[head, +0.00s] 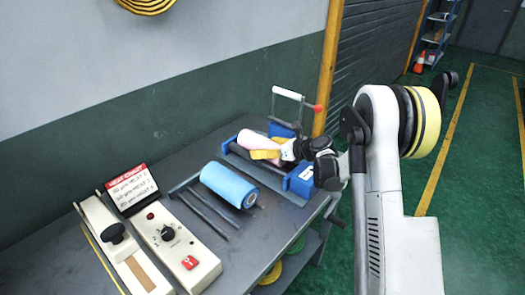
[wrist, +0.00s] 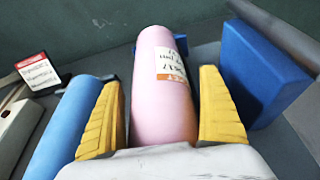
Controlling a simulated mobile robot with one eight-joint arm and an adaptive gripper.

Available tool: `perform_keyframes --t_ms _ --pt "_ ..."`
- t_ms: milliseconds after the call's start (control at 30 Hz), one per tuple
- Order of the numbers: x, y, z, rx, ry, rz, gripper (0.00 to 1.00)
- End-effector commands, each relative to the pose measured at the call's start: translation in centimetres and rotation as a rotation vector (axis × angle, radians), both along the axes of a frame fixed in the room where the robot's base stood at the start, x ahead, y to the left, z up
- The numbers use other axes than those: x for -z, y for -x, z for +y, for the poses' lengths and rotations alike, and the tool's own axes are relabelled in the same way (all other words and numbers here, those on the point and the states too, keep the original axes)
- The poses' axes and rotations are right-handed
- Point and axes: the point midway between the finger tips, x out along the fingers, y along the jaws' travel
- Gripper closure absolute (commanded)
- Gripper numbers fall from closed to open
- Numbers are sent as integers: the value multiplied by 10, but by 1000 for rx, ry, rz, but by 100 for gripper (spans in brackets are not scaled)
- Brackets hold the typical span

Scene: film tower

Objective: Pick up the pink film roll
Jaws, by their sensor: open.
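The pink film roll (wrist: 155,110) lies between the two yellow fingers of my gripper (wrist: 160,115) in the wrist view. It has a white and orange label with printing on its upper right side. The fingers are open, one on each side of the roll; a narrow gap shows on the left, and contact on the right is hard to judge. In the head view the pink roll (head: 255,139) sits in a blue-ended holder (head: 301,181) on the bench. My gripper (head: 268,149) reaches it from the right and partly hides it.
A blue roll (head: 228,185) lies left of the pink one, also seen in the wrist view (wrist: 62,122). A blue block (wrist: 262,70) stands close on the right. A control box (head: 178,245) and a sign (head: 131,188) are at the bench's left. A handled frame (head: 290,97) stands behind.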

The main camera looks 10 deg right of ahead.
Motion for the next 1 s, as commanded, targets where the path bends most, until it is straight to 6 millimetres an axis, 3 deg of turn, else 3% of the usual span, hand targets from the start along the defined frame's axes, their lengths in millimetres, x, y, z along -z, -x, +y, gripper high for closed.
perform_keyframes --t_ms 167,267,400,733,1000 --pt "-1 -1 0 1 0 0 10" --pt "-1 -1 0 1 0 0 34" --pt "-1 -1 0 0 0 0 77" --pt "-8 0 1 0 -1 -1 79" --pt "-61 0 1 0 -1 -1 79"
